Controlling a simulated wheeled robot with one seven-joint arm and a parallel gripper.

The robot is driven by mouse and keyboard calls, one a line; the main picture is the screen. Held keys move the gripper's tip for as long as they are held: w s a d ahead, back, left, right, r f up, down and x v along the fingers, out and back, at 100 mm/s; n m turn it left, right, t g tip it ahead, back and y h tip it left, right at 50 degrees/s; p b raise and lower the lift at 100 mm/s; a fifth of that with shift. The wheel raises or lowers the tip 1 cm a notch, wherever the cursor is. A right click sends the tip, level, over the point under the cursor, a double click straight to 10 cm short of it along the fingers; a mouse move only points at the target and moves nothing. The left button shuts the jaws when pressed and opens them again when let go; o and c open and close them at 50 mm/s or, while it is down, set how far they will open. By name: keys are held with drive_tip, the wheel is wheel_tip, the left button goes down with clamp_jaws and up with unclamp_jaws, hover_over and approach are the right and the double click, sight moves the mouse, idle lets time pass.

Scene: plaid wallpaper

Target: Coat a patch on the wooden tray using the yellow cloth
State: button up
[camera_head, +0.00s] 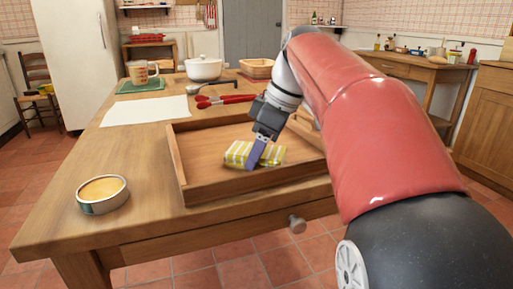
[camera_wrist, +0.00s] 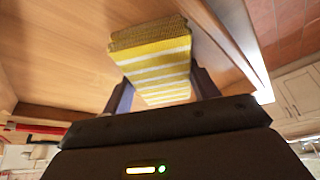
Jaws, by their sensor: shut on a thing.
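The wooden tray (camera_head: 176,165) lies on the table, with raised walls and a bare floor to the left. My gripper (camera_head: 257,155) reaches down into the tray and is shut on the cloth. In the wrist view the cloth (camera_wrist: 152,65) sits between the two fingers, its far end towards the tray floor (camera_wrist: 60,50). I cannot tell whether the cloth presses on the floor. No coated patch can be made out on the tray floor.
A round tin with a yellowish-orange content (camera_head: 103,193) stands at the table's front left. White paper (camera_head: 146,111), red-handled tongs (camera_head: 226,100), a white pot (camera_head: 203,69) and a measuring cup on a green mat (camera_head: 139,85) lie behind the tray.

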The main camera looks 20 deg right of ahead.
sight(242, 139)
drive_tip(key=shift+w+a+r+p, duration=0.1)
drive_tip(key=shift+w+p, duration=0.7)
drive_tip(key=shift+w, duration=0.55)
drive_tip(key=shift+w+a+r+p, duration=0.1)
drive_tip(key=shift+w+p, duration=0.7)
drive_tip(key=shift+w, duration=0.5)
drive_tip(key=shift+w+a+f+p, duration=0.1)
drive_tip(key=shift+w+p, duration=0.95)
drive_tip(key=shift+w, duration=0.5)
drive_tip(key=shift+w+a+f+p, duration=0.1)
drive_tip(key=shift+w+p, duration=0.95)
drive_tip(key=shift+w, duration=0.45)
drive_tip(key=shift+w+d+p, duration=0.1)
drive_tip(key=shift+d+p, duration=0.2)
drive_tip(key=shift+d, duration=0.75)
drive_tip(key=shift+s+f+b, duration=0.15)
drive_tip(key=shift+s+b, duration=0.7)
drive_tip(key=shift+s, duration=0.35)
drive_tip(key=shift+s+d+r+b, duration=0.1)
drive_tip(key=shift+s+b, duration=0.5)
drive_tip(key=shift+s, duration=0.85)
drive_tip(key=shift+s+d+r+b, duration=0.1)
drive_tip(key=shift+s+b, duration=0.5)
drive_tip(key=shift+s, duration=0.85)
drive_tip(key=shift+s+d+f+b, duration=0.1)
drive_tip(key=shift+s+b, duration=0.8)
drive_tip(key=shift+s, duration=1.05)
wheel_tip(242, 139, up, 6)
drive_tip(key=p, duration=0.5)
